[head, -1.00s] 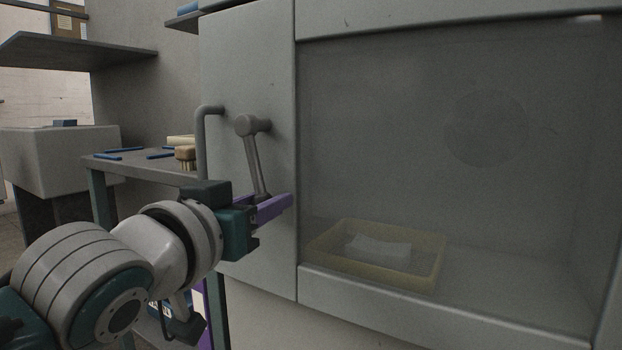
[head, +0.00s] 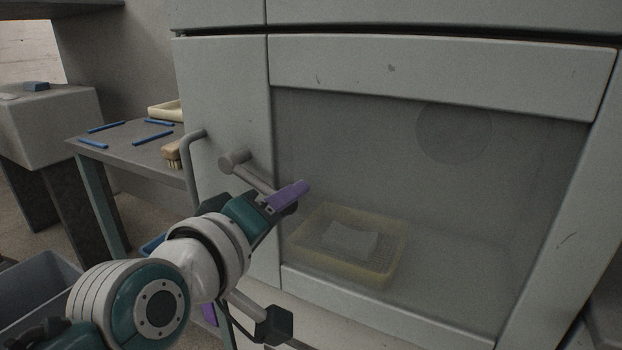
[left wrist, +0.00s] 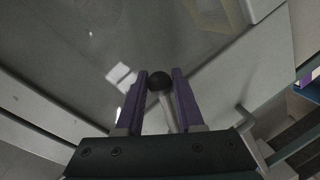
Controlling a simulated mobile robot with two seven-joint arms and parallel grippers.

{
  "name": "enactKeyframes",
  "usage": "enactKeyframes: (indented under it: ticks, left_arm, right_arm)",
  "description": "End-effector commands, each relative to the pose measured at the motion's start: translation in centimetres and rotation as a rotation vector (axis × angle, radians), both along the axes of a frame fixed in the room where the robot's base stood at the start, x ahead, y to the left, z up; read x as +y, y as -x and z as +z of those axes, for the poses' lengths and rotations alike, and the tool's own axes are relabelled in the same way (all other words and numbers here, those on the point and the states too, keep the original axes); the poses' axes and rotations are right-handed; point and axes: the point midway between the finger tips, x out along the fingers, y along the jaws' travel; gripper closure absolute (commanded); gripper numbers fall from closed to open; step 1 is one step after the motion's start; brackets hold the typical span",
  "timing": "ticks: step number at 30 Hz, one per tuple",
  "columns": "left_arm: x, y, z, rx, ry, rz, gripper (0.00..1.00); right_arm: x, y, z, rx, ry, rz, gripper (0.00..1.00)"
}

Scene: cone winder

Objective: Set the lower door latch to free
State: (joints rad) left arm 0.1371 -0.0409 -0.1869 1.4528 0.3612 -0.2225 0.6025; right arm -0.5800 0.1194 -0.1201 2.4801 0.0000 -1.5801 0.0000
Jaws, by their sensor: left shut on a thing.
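The grey latch lever (head: 258,180) sits on the cabinet door, its round pivot (head: 233,160) to the right of a vertical bar handle (head: 190,165). The lever slants down to the right from its pivot. My left gripper (head: 288,196) has purple fingers and is shut on the lever's lower end, which the fingers partly hide. In the left wrist view the lever's dark ball end (left wrist: 159,81) lies between the two fingers. My right gripper is not in view.
The door window (head: 470,190) shows a yellow tray (head: 300,235) with a pale block inside. A side table (head: 115,150) at left holds blue sticks and a brush (head: 172,152). A grey bin (head: 40,285) stands at lower left.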

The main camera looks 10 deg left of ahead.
Motion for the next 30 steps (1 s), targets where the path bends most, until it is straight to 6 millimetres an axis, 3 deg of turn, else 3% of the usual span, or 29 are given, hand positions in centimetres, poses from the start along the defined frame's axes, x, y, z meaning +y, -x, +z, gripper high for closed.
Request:
enactKeyframes:
  ticks: [3, 12, 30]
  left_arm:
    - [-0.2, 0.1, 1.4, 0.029, 0.085, -0.001, 1.00]
    - [-0.6, 0.2, 2.6, 0.085, 0.238, 0.000, 1.00]
    - [-0.6, 0.2, 2.9, 0.106, 0.299, 0.000, 1.00]
  right_arm:
    - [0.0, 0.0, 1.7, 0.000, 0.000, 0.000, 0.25]
    - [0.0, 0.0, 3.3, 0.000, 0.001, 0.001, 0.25]
    - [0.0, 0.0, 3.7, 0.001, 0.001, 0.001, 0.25]
